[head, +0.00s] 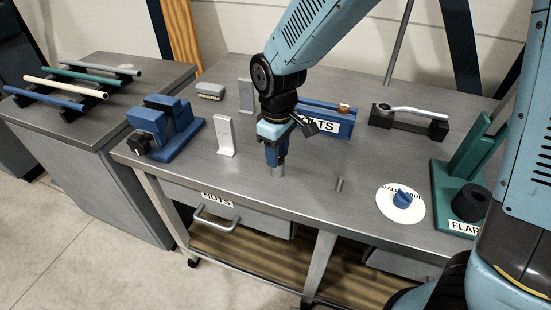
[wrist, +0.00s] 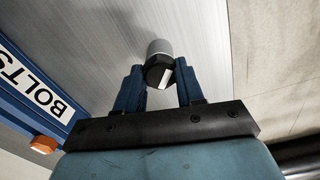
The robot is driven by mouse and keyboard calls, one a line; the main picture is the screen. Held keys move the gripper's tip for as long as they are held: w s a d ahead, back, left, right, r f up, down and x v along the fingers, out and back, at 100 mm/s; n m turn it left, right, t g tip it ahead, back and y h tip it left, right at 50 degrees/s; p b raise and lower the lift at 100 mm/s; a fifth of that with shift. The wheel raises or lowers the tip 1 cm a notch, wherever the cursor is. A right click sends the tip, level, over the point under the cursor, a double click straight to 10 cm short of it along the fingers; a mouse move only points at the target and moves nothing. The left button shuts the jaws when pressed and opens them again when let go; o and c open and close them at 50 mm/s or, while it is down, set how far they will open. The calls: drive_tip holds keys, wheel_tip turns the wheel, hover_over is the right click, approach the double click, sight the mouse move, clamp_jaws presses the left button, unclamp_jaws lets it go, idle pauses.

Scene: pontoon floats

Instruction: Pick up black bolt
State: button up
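The black bolt (wrist: 159,72) shows in the wrist view as a dark head with one bright facet. It is between the two blue fingertips of my gripper (wrist: 160,76), with no clear gap on either side. I cannot tell whether the fingers press on it. A grey cylinder (wrist: 159,47) shows just beyond the dark head. In the head view my gripper (head: 276,160) points down over the bench, with the grey cylinder (head: 278,171) just under its tips. The bolt is hidden by the fingers there.
A blue BOLTS bin (head: 325,118) stands just behind my gripper. A grey upright bracket (head: 225,137) is to the left, and a small grey peg (head: 339,185) to the right. A white disc (head: 387,210) with a blue knob and a green stand (head: 456,188) are farther right.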

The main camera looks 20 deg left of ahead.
clamp_jaws()
drive_tip(key=shift+r, duration=0.1)
